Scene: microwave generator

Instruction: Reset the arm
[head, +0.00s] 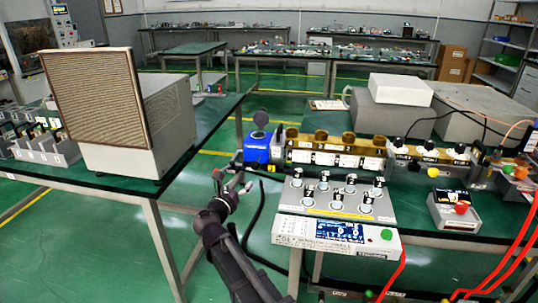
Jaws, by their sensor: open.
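My black arm reaches up from the bottom of the head view. My gripper (232,183) is at its far end, small in the picture, open, with nothing seen between its fingers. It is over the gap between the two benches, left of the grey control box (303,232) with several knobs and a blue display. A blue unit (257,148) at the end of the brass-coloured waveguide line (335,143) is just beyond and to the right of my gripper. They look apart, but the exact distance is hard to tell.
The left bench (95,180) carries a large box with a brown grille (97,97). The right bench holds a small meter (455,208), grey boxes (390,112) and cables. Red cables (515,250) hang at the right. Green floor shows between the benches.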

